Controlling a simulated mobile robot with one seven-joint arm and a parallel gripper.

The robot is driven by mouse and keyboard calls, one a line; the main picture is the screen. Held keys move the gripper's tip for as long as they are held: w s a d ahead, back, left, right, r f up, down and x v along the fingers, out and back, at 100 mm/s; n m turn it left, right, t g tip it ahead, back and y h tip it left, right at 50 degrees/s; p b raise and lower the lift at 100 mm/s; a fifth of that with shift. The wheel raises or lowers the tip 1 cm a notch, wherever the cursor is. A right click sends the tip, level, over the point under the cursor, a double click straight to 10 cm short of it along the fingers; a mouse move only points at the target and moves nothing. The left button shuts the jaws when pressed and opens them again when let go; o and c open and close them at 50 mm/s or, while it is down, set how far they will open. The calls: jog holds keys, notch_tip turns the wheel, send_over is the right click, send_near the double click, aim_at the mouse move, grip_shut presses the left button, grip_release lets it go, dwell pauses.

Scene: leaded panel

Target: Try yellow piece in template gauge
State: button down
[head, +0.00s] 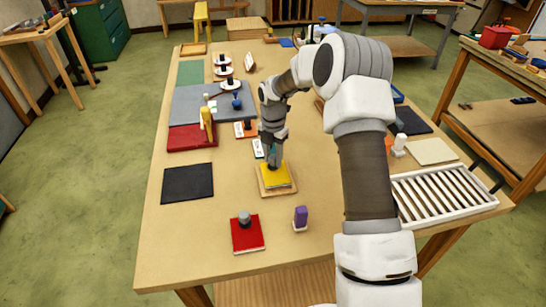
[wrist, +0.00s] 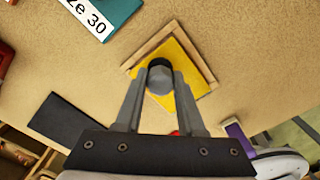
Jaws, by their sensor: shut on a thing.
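The yellow piece (head: 277,177) is a flat square with a round grey knob (wrist: 160,78) on top. It lies over the template gauge (head: 263,189), a pale wooden board. In the wrist view the yellow piece (wrist: 182,74) sits inside the gauge's raised wooden edges (wrist: 192,50), close along the two visible far sides. My gripper (head: 272,163) points down, and its fingers (wrist: 160,82) are shut on the knob. The near part of the gauge is hidden by my gripper in the wrist view. I cannot tell whether the piece is fully down.
A red piece with a grey knob (head: 247,234) and a purple block (head: 300,217) stand nearer the front. A black mat (head: 188,182) lies left, and a white slatted rack (head: 440,194) lies right. Labelled blocks (head: 245,129) stand behind. The front left of the table is clear.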

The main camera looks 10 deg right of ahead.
jog(key=shift+f+b, duration=0.55)
jog(key=shift+f, duration=0.45)
jog(key=shift+c, duration=2.2)
grip_release()
jog(key=shift+r, duration=0.1)
notch_tip(320, 180, up, 17)
jog(key=shift+r, duration=0.2)
